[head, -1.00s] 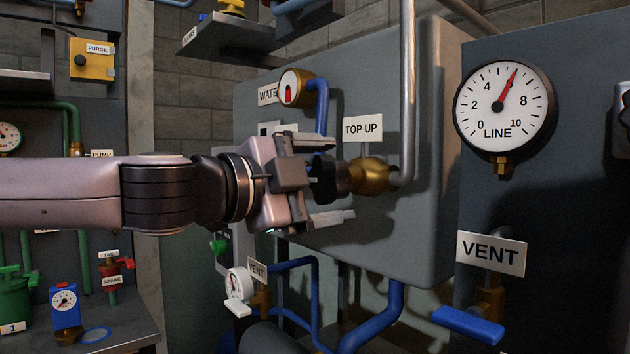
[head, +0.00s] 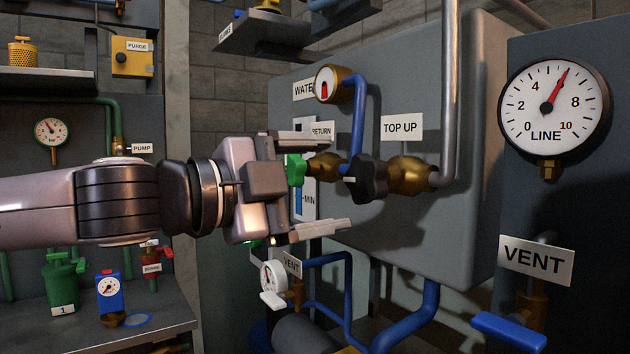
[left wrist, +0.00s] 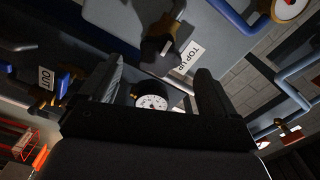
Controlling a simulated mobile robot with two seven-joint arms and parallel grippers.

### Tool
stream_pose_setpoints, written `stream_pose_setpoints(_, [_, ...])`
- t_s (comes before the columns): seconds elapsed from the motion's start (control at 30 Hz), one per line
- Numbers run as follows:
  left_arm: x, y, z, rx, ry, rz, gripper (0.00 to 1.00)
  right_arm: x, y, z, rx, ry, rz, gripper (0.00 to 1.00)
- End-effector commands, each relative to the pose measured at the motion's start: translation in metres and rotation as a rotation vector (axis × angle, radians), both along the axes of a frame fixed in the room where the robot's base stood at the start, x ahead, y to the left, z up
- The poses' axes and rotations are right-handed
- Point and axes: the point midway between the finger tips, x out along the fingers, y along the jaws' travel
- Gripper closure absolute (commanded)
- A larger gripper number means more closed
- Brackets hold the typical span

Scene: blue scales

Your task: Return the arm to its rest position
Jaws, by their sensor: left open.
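My left gripper (head: 310,184) comes in from the left in the head view, its two fingers spread apart and empty. The black knob (head: 367,179) of the brass TOP UP valve (head: 410,175) is to the right of the fingertips, apart from them. The knob also shows ahead of the fingers in the left wrist view (left wrist: 152,52). A green handle (head: 296,169) on the brass RETURN valve (head: 325,165) appears between the fingers; I cannot tell its depth from them. My left fingers also show in the left wrist view (left wrist: 155,85). My right gripper is not in view.
A grey tank (head: 450,130) stands behind the valves. A vertical pipe (head: 450,90) runs beside TOP UP. The LINE gauge (head: 553,103) and blue VENT lever (head: 508,332) are at right. A small white gauge (head: 273,277) sits below the gripper. A bench (head: 150,325) is at lower left.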

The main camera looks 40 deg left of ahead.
Motion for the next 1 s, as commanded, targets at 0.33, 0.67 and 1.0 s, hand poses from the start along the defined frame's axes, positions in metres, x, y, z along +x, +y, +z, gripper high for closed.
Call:
stream_pose_setpoints(0.33, [-0.002, 0.0, 0.0, 0.001, 0.0, -0.001, 0.1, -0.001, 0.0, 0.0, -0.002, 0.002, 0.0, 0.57])
stream_pose_setpoints(0.67, [-0.002, 0.0, 0.0, 0.0, 0.001, -0.001, 0.1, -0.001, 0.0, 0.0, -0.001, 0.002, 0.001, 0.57])
stream_pose_setpoints(1.0, [0.032, 0.027, -0.032, -0.15, 0.062, -0.011, 0.1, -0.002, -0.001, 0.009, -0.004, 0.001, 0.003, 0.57])
